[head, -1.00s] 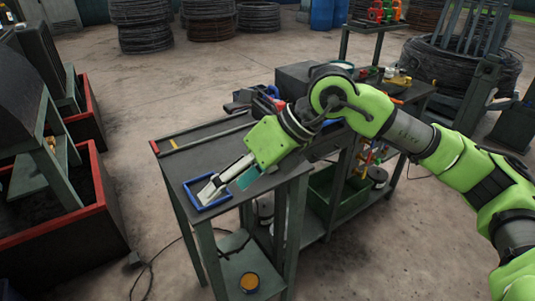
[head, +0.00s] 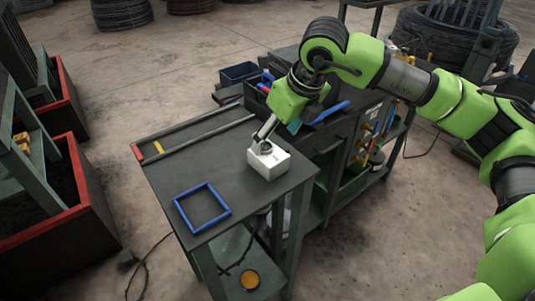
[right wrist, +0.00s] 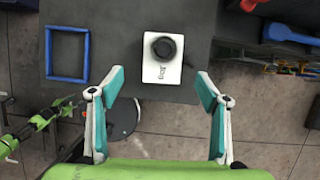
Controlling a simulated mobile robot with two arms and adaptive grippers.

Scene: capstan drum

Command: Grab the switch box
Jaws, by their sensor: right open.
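The switch box is a small white box (head: 268,165) with a dark round knob, on the dark table top near its right edge. In the right wrist view the white box (right wrist: 153,73) has its black knob facing me and lies ahead of and between the fingertips. My right gripper (head: 264,137) is above the box in the head view, partly covering its top. In the right wrist view the gripper (right wrist: 160,77) is open, with a teal-padded finger on each side and nothing held.
A blue square frame (head: 202,208) lies empty on the table (head: 195,165), left of the box. Blue bins (head: 240,74) and tools stand behind. A red-edged bin (head: 95,200) is at the left. The table's middle is clear.

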